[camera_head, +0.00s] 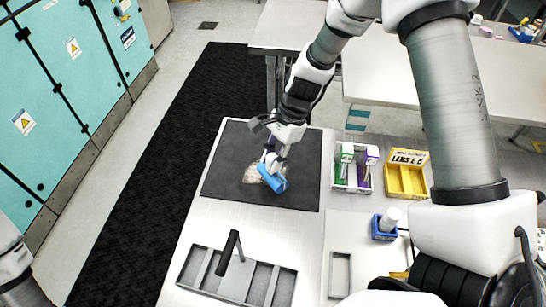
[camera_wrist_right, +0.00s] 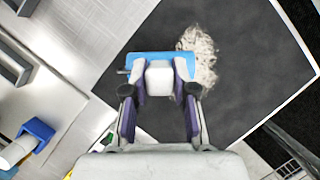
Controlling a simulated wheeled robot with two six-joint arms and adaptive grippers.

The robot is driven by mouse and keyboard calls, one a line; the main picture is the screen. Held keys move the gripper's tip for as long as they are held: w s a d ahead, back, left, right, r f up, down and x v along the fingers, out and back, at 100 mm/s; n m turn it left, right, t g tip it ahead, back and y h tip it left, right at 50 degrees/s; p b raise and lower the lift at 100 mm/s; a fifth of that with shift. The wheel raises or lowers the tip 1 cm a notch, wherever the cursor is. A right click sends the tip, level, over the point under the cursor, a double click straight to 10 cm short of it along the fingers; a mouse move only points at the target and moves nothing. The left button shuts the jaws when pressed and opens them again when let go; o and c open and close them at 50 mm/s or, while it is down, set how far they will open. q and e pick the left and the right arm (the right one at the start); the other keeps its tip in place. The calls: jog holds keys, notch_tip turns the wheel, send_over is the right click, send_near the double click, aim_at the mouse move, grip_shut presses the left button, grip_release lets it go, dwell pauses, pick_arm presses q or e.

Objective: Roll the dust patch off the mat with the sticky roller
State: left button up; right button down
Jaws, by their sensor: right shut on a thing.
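The dark mat (camera_head: 225,185) lies on the light table. A pale, ragged dust patch (camera_head: 251,174) is on it, near its middle; it also shows in the right wrist view (camera_wrist_right: 204,48). The sticky roller has a blue cylinder (camera_head: 272,180), lying at the patch's right side in the head view and partly covering it. In the wrist view the blue roller (camera_wrist_right: 187,66) overlaps the patch's left edge. My right gripper (camera_wrist_right: 160,85) is shut on the roller's white grip. I cannot tell whether the cylinder touches the mat. My left gripper is out of view.
A grey compartment tray (camera_head: 258,285) with a black-handled item (camera_head: 229,252) is in front. Right of the mat stand a bin with green and purple items (camera_head: 352,186), a yellow bin (camera_head: 405,182) and a blue holder with a white roll (camera_head: 384,232). The mat is otherwise clear.

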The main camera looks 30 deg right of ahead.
jog(key=shift+s+f, duration=0.1)
jog(key=shift+f, duration=0.05)
jog(key=shift+f+b, duration=0.6)
jog(key=shift+f, duration=0.3)
